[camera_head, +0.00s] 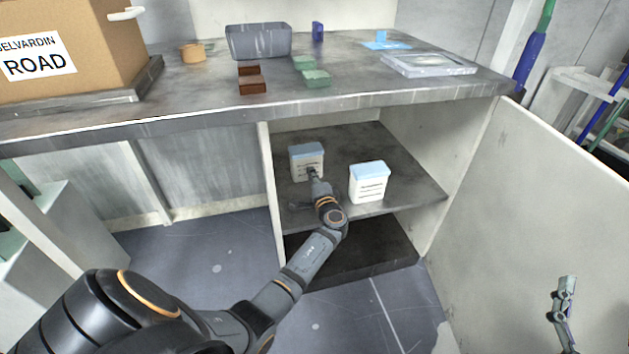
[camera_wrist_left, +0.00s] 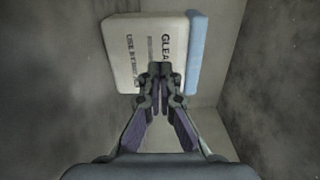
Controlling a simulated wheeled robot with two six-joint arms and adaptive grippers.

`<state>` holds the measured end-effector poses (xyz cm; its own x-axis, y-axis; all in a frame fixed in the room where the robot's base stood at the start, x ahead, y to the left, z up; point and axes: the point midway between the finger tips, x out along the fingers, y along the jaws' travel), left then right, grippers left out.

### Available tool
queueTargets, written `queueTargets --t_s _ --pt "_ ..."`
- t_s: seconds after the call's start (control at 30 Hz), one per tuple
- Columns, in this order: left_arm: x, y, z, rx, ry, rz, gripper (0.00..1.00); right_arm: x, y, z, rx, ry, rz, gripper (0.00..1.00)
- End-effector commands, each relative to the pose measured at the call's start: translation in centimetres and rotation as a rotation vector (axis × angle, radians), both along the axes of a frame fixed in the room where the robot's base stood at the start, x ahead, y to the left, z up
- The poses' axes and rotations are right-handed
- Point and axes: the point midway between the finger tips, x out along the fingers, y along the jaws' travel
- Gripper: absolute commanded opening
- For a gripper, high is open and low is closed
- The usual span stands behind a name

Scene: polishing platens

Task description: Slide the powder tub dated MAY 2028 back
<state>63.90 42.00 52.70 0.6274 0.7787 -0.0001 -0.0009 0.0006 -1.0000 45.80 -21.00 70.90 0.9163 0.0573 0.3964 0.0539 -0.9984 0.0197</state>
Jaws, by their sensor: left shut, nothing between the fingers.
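Two white powder tubs with blue lids stand upright on the cabinet's upper shelf, the left tub (camera_head: 302,155) deeper than the right tub (camera_head: 369,184). My left gripper (camera_head: 312,171) is shut and empty, its fingertips at the left tub's front face. In the left wrist view the tub (camera_wrist_left: 122,45) appears turned sideways, with the shut fingertips (camera_wrist_left: 158,72) over its label; I cannot tell whether they touch. Part of the label reads "GLEA" and "USE B"; no date is readable on either tub. My right gripper (camera_head: 566,292) is at the lower right, away from the tubs.
The shelf (camera_head: 417,187) has free room behind and right of the tubs. The cabinet's left wall (camera_head: 267,165) is close to the left tub. An open door panel (camera_head: 530,190) stands at right. The worktop (camera_head: 350,85) above carries blocks, a grey bin and a box (camera_head: 105,45).

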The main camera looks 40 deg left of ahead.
Motion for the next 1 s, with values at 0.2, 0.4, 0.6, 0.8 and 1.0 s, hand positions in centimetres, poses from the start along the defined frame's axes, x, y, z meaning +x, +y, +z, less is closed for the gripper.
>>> queueTargets --t_s 0.2,0.4,0.6,0.8,1.0 --pt "-3.5 -4.3 -0.2 -0.007 0.001 -0.001 0.00 0.0 0.0 0.0 0.000 0.001 0.000 0.77" --pt "-5.8 -7.2 -0.1 -0.004 0.001 0.000 0.00 0.0 0.0 0.0 0.000 0.001 0.000 0.77" --pt "-6.5 -8.0 0.0 -0.001 0.000 0.001 0.00 0.0 0.0 0.0 0.000 0.001 0.000 0.77" --pt "-6.5 -8.0 0.0 -0.001 -0.001 0.001 0.00 0.0 0.0 0.0 0.000 0.001 0.000 0.77" --pt "-6.5 -8.0 0.0 -0.001 0.001 0.001 0.00 0.0 0.0 0.0 0.000 0.001 0.000 0.77"
